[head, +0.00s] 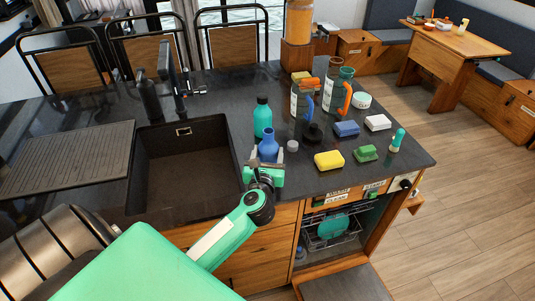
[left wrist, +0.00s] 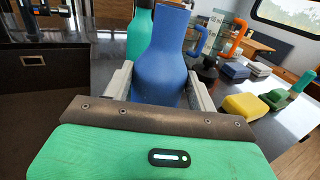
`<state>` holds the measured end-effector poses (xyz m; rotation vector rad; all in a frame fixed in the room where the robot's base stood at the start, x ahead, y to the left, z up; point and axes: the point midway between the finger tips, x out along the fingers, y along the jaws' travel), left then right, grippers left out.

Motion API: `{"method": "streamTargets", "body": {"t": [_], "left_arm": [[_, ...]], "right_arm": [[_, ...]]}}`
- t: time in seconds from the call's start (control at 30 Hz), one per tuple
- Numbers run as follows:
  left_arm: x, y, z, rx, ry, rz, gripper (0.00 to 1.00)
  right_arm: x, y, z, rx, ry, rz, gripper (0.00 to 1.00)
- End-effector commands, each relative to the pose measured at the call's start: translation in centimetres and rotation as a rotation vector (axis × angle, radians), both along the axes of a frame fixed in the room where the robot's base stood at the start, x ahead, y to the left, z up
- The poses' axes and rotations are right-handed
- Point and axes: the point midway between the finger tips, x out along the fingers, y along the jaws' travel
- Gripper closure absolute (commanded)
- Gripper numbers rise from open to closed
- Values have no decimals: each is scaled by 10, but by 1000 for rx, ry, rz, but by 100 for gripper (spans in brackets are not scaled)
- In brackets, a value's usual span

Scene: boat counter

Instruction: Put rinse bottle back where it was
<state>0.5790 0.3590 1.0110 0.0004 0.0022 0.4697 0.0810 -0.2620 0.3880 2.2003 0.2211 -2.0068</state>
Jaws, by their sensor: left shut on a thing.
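A blue bottle (head: 268,148) with a narrower neck is held upright in my left gripper (head: 264,173), by the right edge of the sink. In the left wrist view the blue bottle (left wrist: 166,62) fills the space between the two pale fingers, which are shut on it. Its base is hidden, so I cannot tell whether it touches the counter. A teal bottle (head: 263,118) with a dark cap stands just behind it. My right gripper is not in view.
The dark sink (head: 185,160) lies to the left. Right of the bottle are a small grey-topped item (head: 292,146), a yellow sponge (head: 328,160), a green brush (head: 365,153) and tall jugs (head: 305,100). An open dishwasher (head: 335,230) is below the counter's front edge.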

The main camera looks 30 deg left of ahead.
Motion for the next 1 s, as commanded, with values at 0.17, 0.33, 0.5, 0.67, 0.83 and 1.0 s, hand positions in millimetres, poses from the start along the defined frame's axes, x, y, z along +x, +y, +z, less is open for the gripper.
{"method": "streamTargets", "body": {"t": [0.17, 0.33, 0.5, 0.67, 0.83, 1.0], "left_arm": [[0, 0, -3, 0, 0, 1, 36], [0, 0, -3, 0, 0, 1, 21], [0, 0, -2, 0, 0, 1, 21], [-5, -3, -1, -1, 0, -1, 21], [-31, -16, -3, -3, 1, 0, 21], [-64, -32, -4, -3, 2, 0, 21]], "right_arm": [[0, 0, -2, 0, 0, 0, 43], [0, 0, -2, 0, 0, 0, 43], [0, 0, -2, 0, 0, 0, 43], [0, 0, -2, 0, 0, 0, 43], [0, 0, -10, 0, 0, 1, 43], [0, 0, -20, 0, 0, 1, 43]]}}
